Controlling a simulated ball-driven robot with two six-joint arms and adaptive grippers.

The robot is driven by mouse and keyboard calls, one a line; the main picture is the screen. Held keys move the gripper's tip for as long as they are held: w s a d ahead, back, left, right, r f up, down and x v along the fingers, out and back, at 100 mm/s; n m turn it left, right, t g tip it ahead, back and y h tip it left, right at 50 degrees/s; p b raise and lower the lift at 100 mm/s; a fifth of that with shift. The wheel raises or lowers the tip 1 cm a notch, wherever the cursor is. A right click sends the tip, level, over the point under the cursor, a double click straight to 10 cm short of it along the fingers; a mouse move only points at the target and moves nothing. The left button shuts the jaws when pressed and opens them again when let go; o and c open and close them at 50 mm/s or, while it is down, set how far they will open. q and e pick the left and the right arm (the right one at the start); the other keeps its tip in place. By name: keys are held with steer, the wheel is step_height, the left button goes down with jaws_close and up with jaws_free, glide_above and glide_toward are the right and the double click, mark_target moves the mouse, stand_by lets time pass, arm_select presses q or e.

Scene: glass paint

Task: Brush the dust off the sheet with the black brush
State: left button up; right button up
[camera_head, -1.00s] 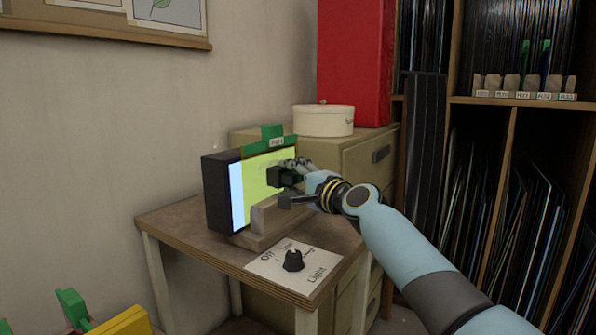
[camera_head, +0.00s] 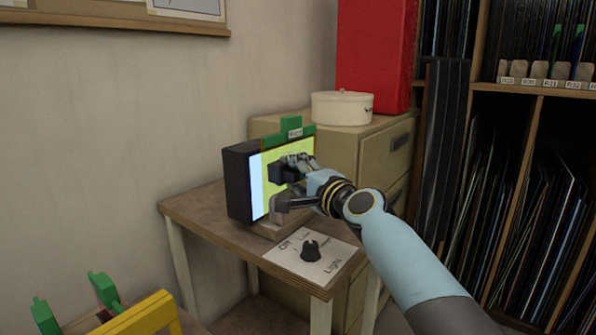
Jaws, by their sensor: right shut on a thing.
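The sheet (camera_head: 300,147) is a yellow-green pane, brightly lit, standing upright against a black light box (camera_head: 238,182). A pale blue-white strip (camera_head: 256,190) of the lit panel shows at its left. My right gripper (camera_head: 288,180) is in front of the sheet, shut on the black brush (camera_head: 283,173), a small dark block. The brush is at or very close to the sheet's face; I cannot tell whether it touches. The gripper hides the right and lower parts of the sheet. I cannot make out dust. My left gripper is not in view.
A green clip (camera_head: 291,127) sits on top of the sheet. The wooden table (camera_head: 200,212) carries a light-switch plate with a black knob (camera_head: 311,250). A drawer cabinet (camera_head: 362,162) with a white round box (camera_head: 342,108) stands behind. A yellow rack (camera_head: 142,318) is at lower left.

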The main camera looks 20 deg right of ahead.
steer(key=shift+w+d+r+b, duration=0.2)
steer(key=shift+w+d+b, duration=0.15)
steer(key=shift+d+b, duration=0.1)
steer(key=w+d+b, duration=0.3)
steer(key=w+d, duration=0.1)
steer(key=d, duration=0.1)
steer(key=shift+d+b, duration=0.2)
steer(key=shift+b, duration=0.1)
